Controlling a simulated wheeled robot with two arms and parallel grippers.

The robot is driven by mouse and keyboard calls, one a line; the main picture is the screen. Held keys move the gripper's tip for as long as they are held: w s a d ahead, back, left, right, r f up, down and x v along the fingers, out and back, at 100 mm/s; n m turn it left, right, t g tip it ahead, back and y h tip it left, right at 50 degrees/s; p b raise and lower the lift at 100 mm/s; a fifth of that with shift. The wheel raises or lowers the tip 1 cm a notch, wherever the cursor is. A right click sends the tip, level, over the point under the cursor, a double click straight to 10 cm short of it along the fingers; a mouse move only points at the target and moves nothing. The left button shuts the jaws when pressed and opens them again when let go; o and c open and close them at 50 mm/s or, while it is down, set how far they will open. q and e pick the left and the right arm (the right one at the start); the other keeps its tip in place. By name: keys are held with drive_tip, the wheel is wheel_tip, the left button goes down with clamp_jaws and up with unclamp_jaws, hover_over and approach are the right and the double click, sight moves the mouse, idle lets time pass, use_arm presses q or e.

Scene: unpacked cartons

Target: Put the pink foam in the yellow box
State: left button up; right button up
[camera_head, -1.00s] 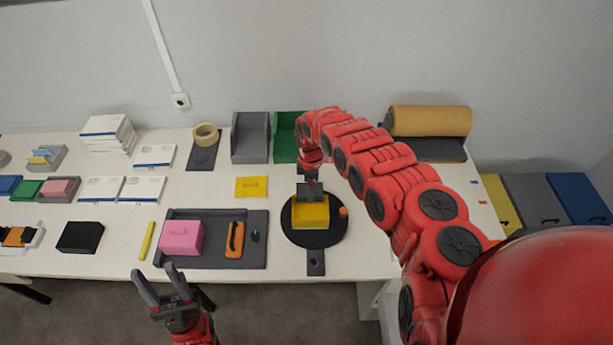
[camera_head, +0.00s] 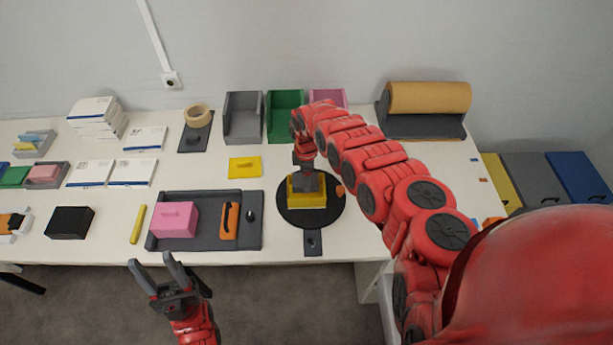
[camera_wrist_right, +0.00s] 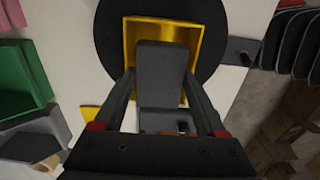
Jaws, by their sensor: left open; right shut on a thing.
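The pink foam (camera_head: 174,219) is a block lying at the left of a dark grey tray on the table. The yellow box (camera_head: 307,202) is open and stands on a round black turntable; its interior shows in the right wrist view (camera_wrist_right: 193,36). My right gripper (camera_head: 306,172) is over the yellow box, shut on a dark grey block (camera_wrist_right: 160,70). The block covers part of the box's opening; I cannot tell how far it reaches inside. My left gripper (camera_head: 156,268) is open and empty in front of the table edge, below the tray.
The grey tray (camera_head: 205,238) also holds an orange tool (camera_head: 230,221) and a dark knob. A flat yellow piece (camera_head: 245,167) lies behind it. Grey (camera_head: 243,124), green (camera_head: 284,125) and pink bins stand at the back. A black box (camera_head: 70,222) and yellow stick (camera_head: 138,223) are left.

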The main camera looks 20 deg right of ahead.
idle(0.4)
drive_tip(key=o, duration=1.2)
drive_tip(key=shift+o, duration=0.2)
drive_tip(key=shift+r, duration=0.1)
drive_tip(key=shift+r+p, duration=2.2)
drive_tip(key=shift+r, duration=0.55)
drive_tip(key=shift+r+p, duration=0.45)
drive_tip(key=shift+r, duration=0.7)
